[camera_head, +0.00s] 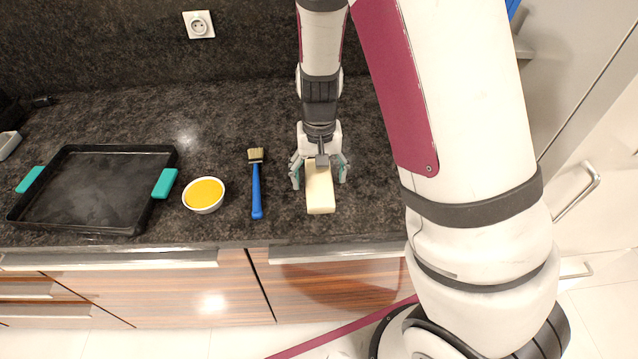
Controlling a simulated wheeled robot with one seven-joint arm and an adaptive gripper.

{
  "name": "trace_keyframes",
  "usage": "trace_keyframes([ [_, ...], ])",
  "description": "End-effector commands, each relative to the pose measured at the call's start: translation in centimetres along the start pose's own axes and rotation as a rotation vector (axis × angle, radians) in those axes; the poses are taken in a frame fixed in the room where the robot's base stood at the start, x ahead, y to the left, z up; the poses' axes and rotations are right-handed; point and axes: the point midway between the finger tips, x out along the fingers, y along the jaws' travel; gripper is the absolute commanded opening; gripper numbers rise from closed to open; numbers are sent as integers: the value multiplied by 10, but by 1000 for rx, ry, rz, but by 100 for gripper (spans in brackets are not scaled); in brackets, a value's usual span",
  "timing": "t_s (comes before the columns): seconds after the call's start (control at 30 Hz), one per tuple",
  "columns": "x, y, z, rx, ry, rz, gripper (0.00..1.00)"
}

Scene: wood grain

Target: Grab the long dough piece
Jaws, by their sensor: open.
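The long dough piece (320,193) is a pale cream block lying on the dark stone counter, its length running from the back toward the front edge. My gripper (320,175) is over its back half, pointing down, with one finger on the left side and one on the right. The fingers are open, with small gaps visible between them and the dough. The back end of the dough is hidden under my gripper. I cannot tell exactly how high the fingertips are above the counter.
A blue-handled brush (257,190) lies left of the dough. Further left are a white bowl of yellow liquid (203,195) and a black baking tray (95,190) with teal handles. The counter's front edge is close to the dough. A wall socket (198,24) is at the back.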

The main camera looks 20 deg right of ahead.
Motion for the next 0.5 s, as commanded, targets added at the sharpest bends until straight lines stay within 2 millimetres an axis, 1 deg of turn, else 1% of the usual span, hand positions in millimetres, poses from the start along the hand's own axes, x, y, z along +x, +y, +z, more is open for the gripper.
trace_keyframes([
  [0.1, 7, 0, 0, -1, 0, 0, 77],
  [0.3, 7, 0, 0, -1, 1, -1, 77],
  [0.33, 7, 0, 0, -1, 1, -1, 72],
  [0.37, 7, 0, 0, -1, 1, -1, 65],
  [0.4, 7, 0, 0, -1, 1, -1, 56],
  [0.47, 7, 0, 0, -1, 1, -1, 43],
  [0.5, 7, 0, 0, -1, 1, -1, 34],
])
